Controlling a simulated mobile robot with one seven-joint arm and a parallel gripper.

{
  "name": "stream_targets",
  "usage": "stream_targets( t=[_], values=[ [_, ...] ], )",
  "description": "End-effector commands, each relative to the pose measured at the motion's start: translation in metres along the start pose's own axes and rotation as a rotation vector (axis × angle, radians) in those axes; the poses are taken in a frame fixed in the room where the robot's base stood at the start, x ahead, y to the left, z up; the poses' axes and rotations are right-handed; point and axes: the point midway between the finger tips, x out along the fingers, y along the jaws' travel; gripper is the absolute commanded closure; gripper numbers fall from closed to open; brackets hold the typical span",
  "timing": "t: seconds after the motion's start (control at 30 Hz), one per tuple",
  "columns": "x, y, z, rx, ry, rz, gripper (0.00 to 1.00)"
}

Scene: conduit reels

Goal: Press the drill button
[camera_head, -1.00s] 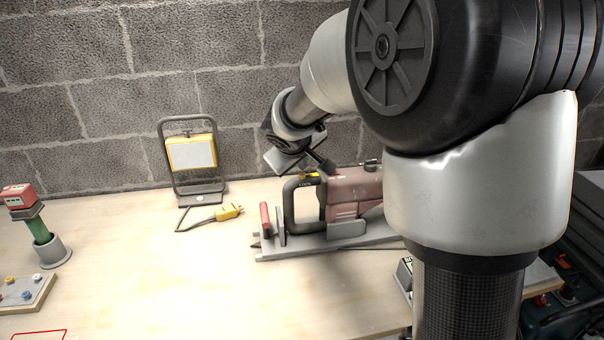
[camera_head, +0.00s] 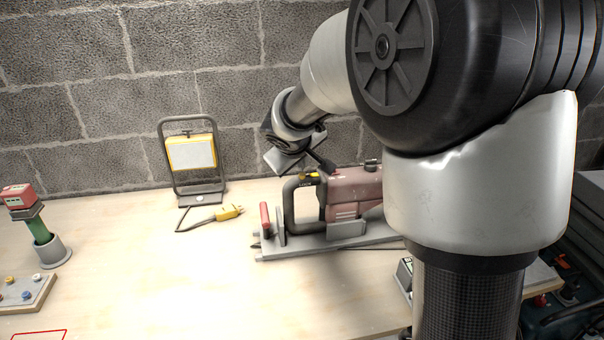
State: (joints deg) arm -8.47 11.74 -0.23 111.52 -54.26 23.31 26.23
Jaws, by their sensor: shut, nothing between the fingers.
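A dull red drill (camera_head: 352,190) with a dark loop handle lies on its side in a grey stand (camera_head: 300,248) on the bench. A small yellow part (camera_head: 308,178) shows on top of the handle. My gripper (camera_head: 328,167) points down and to the right from above. Its dark fingertips are shut and empty, at the top of the drill just right of the yellow part. I cannot tell whether the tips touch the drill. My arm hides the drill's right end.
A yellow work lamp (camera_head: 192,153) on a black frame stands at the back, with its yellow plug (camera_head: 229,212) in front. A red and green tool (camera_head: 38,225) stands in a grey cup at left, near a button board (camera_head: 24,292). The bench's front middle is clear.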

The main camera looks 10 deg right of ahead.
Motion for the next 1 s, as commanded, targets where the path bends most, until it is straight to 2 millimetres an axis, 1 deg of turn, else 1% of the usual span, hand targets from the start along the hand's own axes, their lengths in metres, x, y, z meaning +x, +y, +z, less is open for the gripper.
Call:
stream_targets(
  t=[0.5,1.0],
  values=[
    [0.0069,-0.005,0.0052,0.001,0.0,0.0,1.0],
    [0.0038,-0.0027,0.0029,0.0,0.0,0.0,1.0]
  ],
)
